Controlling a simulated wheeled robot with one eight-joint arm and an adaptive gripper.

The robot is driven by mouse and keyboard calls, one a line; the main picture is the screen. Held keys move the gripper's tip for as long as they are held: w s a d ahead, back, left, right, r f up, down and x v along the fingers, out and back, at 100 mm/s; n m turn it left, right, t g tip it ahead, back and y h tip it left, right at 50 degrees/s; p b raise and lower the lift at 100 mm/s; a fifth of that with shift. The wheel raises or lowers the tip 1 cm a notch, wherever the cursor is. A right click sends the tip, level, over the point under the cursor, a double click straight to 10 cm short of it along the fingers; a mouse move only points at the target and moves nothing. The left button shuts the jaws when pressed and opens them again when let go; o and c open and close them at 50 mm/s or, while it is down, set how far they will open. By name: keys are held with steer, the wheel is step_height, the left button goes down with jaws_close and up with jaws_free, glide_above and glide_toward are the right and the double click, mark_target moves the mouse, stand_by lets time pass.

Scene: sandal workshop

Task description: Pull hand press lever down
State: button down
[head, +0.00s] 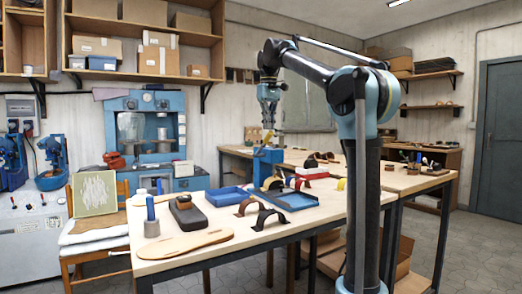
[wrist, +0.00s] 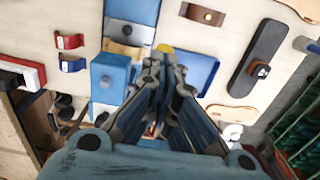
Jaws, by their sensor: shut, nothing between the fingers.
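The blue hand press (head: 266,168) stands on the light wooden worktable (head: 160,262), near its far right part. In the wrist view the press (wrist: 108,78) shows from above, left of the fingers. A yellow piece (wrist: 165,48), which looks like the lever's knob, shows just beyond the fingertips; the rest of the lever is hidden or too small to tell. My gripper (head: 269,127) points down above the press. In the wrist view my gripper (wrist: 160,62) is shut with nothing between its fingers. I cannot tell whether the fingertips touch the yellow piece.
Blue trays (head: 230,197) lie beside the press. A brown strap (head: 246,207), a black strap (head: 270,218), a wooden sole (head: 186,243) and a dark brush-like block (head: 187,215) lie in front. A large blue machine (head: 145,130) stands behind the table. The table's front middle has bare room.

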steer(key=shift+f, duration=0.1)
steer(key=shift+s+d+f, duration=0.2)
steer(key=shift+s+f, duration=0.1)
steer(key=shift+f, duration=0.15)
steer(key=shift+s+d+f, duration=0.15)
steer(key=shift+s+f, duration=0.1)
steer(key=shift+f, duration=0.25)
